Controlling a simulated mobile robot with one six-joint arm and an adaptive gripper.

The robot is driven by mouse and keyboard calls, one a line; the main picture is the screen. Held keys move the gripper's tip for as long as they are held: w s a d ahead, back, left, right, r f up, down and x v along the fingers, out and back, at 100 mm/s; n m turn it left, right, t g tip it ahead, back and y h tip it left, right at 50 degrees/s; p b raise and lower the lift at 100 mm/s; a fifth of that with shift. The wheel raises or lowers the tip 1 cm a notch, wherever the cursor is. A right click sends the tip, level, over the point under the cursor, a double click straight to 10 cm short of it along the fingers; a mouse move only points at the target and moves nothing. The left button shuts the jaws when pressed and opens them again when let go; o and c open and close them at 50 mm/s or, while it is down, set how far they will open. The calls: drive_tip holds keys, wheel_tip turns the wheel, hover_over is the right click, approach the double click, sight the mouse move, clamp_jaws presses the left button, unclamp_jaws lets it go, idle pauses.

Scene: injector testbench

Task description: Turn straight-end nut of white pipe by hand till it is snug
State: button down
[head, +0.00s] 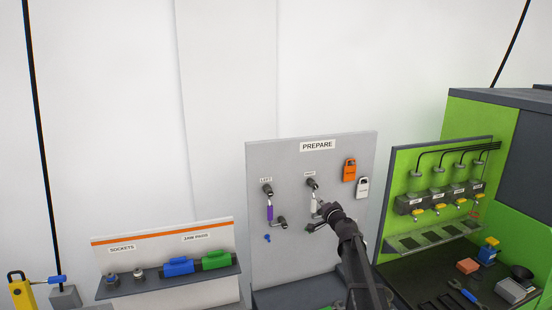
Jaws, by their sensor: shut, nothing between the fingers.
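My gripper and arm cover the pipe's lower end. The straight-end nut is too small or hidden to make out. I cannot tell whether the gripper touches the pipe.
A purple pipe (270,211) hangs on the board's left side. Orange (349,171) and white (363,188) tags hang at the right. A sockets shelf (140,286) stands at left. The green testbench (455,120) and its cluttered dark worktop (425,272) stand at right.

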drive_tip(key=x, duration=0.6)
drive_tip(key=shift+w, duration=0.4)
drive_tip(key=shift+w+d+r+p, duration=0.1)
drive_tip(key=shift+r+p, duration=0.3)
idle(1.3)
drive_tip(key=shift+a+r+p, duration=0.35)
drive_tip(key=shift+r+p, duration=0.35)
idle(0.8)
drive_tip(key=shift+s+a, duration=0.3)
drive_tip(key=shift+a, duration=0.05)
idle(0.5)
drive_tip(key=v, duration=0.6)
idle(0.4)
drive_tip(key=shift+f, duration=0.1)
